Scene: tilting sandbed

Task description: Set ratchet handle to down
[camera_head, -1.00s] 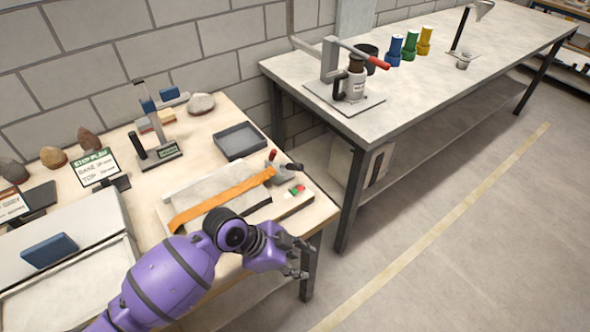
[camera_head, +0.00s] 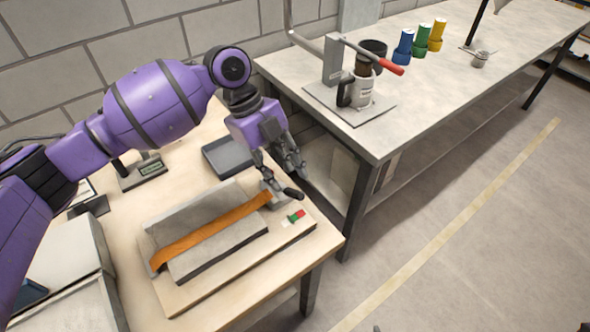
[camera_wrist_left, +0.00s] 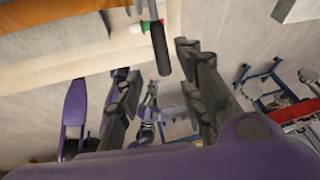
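The ratchet has a grey metal body (camera_head: 272,193) at the right end of an orange strap. Its handle has a black grip (camera_head: 292,194) that points out to the right, over the table's edge side. In the left wrist view the black grip (camera_wrist_left: 160,48) stands ahead of the fingers, near the right finger. My left gripper (camera_head: 279,168) is open and empty, just above and behind the ratchet. It partly covers the ratchet. In the wrist view its fingers (camera_wrist_left: 155,62) are wide apart. Part of my right arm and gripper (camera_wrist_left: 150,100) shows small and distant in the wrist view.
The orange strap (camera_head: 210,232) runs over a grey block on a wooden board. A red, white and green marker (camera_head: 296,215) sits beside the ratchet. A grey tray (camera_head: 228,155) is behind. A second bench (camera_head: 430,95) with a lever press (camera_head: 350,75) stands to the right.

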